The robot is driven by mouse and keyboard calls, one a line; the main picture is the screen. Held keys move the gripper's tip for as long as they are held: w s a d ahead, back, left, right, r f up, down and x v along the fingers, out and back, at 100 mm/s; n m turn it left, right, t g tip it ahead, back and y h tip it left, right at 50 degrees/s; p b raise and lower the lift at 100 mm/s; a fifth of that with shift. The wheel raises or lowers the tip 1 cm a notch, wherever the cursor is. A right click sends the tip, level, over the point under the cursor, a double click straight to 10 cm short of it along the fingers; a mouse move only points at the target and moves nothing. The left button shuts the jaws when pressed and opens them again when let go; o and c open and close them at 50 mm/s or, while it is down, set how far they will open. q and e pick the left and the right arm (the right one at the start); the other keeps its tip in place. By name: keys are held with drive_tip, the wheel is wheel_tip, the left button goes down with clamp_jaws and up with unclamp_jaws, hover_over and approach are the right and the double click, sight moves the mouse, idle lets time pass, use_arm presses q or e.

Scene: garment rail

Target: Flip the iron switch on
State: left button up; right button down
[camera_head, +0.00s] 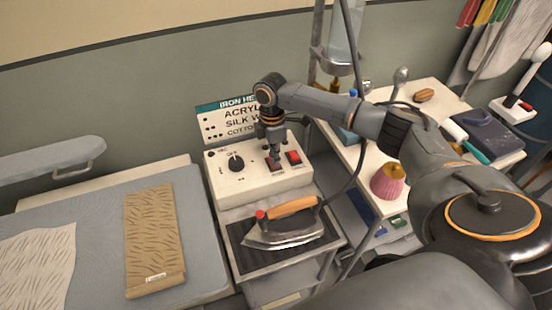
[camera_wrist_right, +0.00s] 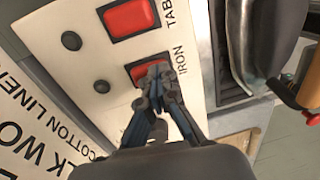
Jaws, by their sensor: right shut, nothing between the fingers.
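The red iron switch (camera_wrist_right: 138,72), with the label IRON beside it, is on the white control box (camera_head: 246,184). It also shows in the head view (camera_head: 271,163), partly hidden by my gripper. My right gripper (camera_wrist_right: 158,72) is shut and empty, its fingertips over the iron switch; I cannot tell if they press it. In the head view my right gripper (camera_head: 276,160) points down at the box from above. A second red switch (camera_head: 294,157), labelled TABLE in part, sits to the right and shows in the wrist view (camera_wrist_right: 128,18). My left gripper is not in view.
The iron (camera_head: 285,230) with an orange handle rests on a dark ribbed plate (camera_head: 247,258) in front of the box. A black knob (camera_head: 236,163) is left of the switches. A sign stands behind the box. A cluttered table (camera_head: 433,95) is at the right.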

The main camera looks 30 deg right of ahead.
drive_tip(key=shift+s+f, duration=0.15)
drive_tip(key=shift+s, duration=0.05)
drive_tip(key=shift+s+r, duration=0.25)
drive_tip(key=shift+s, duration=0.1)
drive_tip(key=shift+s+r, duration=0.1)
drive_tip(key=shift+w, duration=0.2)
drive_tip(key=shift+w+f, duration=0.2)
drive_tip(key=shift+w, duration=0.55)
drive_tip(key=shift+w+d+r, duration=0.1)
drive_tip(key=shift+w+r, duration=0.05)
drive_tip(key=shift+r, duration=0.05)
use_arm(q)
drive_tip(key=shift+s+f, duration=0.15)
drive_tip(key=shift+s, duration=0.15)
use_arm(e)
drive_tip(key=shift+r, duration=0.1)
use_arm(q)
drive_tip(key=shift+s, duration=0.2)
